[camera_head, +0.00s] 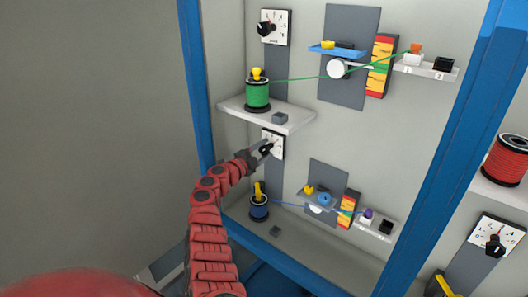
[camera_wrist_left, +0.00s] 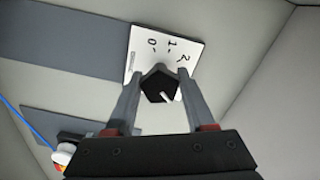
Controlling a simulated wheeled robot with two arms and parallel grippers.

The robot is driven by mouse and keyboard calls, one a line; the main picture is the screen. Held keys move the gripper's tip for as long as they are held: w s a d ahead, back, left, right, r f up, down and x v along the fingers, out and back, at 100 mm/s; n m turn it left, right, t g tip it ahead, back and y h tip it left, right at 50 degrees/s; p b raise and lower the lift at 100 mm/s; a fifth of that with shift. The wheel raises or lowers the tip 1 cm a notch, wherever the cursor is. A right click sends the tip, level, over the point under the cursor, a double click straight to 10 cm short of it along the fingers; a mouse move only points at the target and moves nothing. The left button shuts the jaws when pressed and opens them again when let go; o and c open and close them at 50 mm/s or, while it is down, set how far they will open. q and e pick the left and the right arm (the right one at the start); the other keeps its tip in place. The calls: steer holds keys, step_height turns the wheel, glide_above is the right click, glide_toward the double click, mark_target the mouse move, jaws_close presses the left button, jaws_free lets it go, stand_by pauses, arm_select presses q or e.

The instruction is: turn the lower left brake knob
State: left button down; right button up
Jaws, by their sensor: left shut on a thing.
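The lower left brake knob (camera_wrist_left: 158,88) is a black knob with a white pointer mark. It sits on a white dial plate (camera_wrist_left: 172,44) marked 0, 1, 2. In the head view this dial plate (camera_head: 275,142) is on the grey strip just below the upper shelf. My left gripper (camera_wrist_left: 160,82) has its two fingers on either side of the knob, shut on it. In the head view my left gripper (camera_head: 262,150) reaches the dial from the left and partly covers the knob. My right gripper is not in view.
The shelf with a green spool (camera_head: 257,95) juts out just above my gripper. A blue spool (camera_head: 259,208) stands below it, with a blue cable running right. Another brake dial (camera_head: 274,28) is higher up. Blue frame posts (camera_head: 194,80) border the panel.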

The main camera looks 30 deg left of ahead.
arm_select(q)
steer(key=shift+c, duration=1.3)
jaws_free()
steer(key=shift+s+f, duration=0.1)
steer(key=shift+s+f, duration=0.1)
steer(key=shift+s, duration=0.15)
steer(key=s+a+b, duration=0.1)
steer(key=s, duration=1.5)
steer(key=shift+s+a+b, duration=0.15)
steer(key=shift+s+b, duration=0.15)
steer(key=shift+b, duration=0.1)
